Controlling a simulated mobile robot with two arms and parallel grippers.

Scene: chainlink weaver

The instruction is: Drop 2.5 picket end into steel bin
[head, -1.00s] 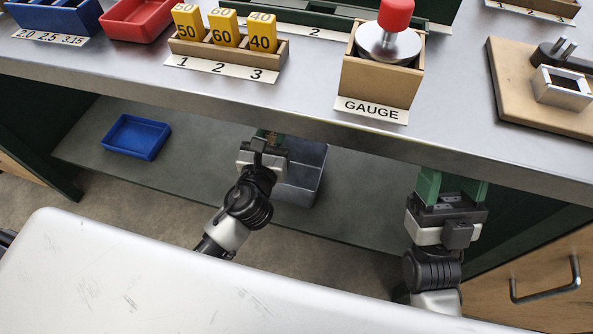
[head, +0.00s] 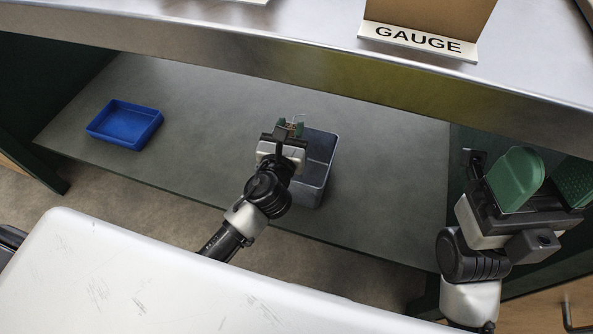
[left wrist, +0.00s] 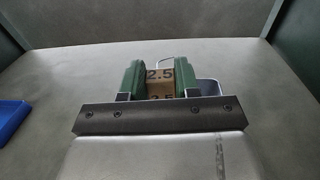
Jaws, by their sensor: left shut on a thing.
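My left gripper (head: 291,127) is shut on the picket end, a small brown block. In the left wrist view the picket end (left wrist: 160,88) shows the marking "2.5" between the green fingers (left wrist: 159,80), and a thin bent wire shows just behind it. The steel bin (head: 322,150) is a grey open box on the lower shelf. The gripper is at the bin's left side in the head view and hides part of it; its height above the rim is unclear. My right gripper (head: 545,180) is open, with nothing visible between its green fingers, at the right.
A blue tray (head: 125,124) lies on the grey lower shelf (head: 200,100), left of the bin. The steel bench edge (head: 250,62) runs above the shelf, with the GAUGE box (head: 425,14) on top. The shelf between tray and bin is clear.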

